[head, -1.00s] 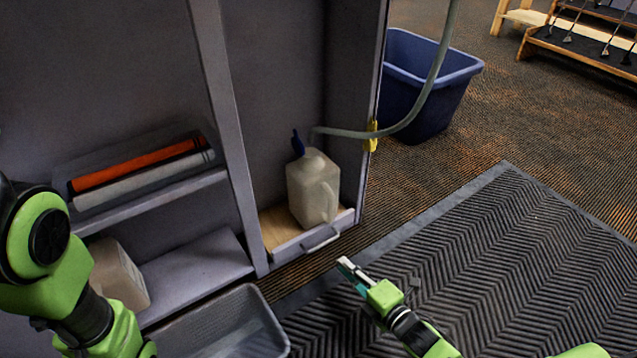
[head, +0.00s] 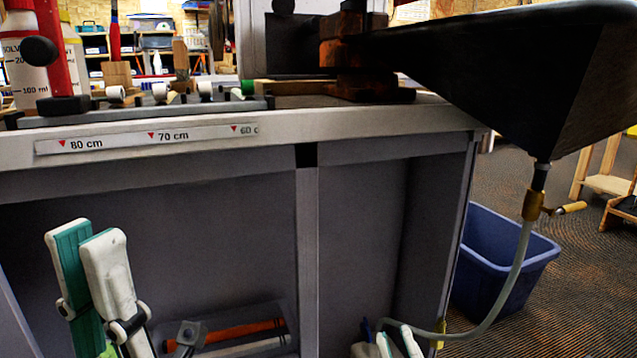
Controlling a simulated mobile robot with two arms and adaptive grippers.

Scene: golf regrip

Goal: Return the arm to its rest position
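My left gripper (head: 88,238) is at the lower left in the head view, pointing up in front of the bench. My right gripper (head: 396,338) is at the bottom edge, with only white and teal fingertips in view. Its opening is hard to judge. The pale jug (head: 362,350) shows just behind it, mostly cut off by the frame. Most of both arms is out of view.
The workbench front edge (head: 240,128) crosses the view, with a ruler strip (head: 150,138). Bottles, clamps and blocks stand on top. A black funnel-shaped tray (head: 500,70) overhangs at right, its hose (head: 510,285) passing a blue bin (head: 480,250).

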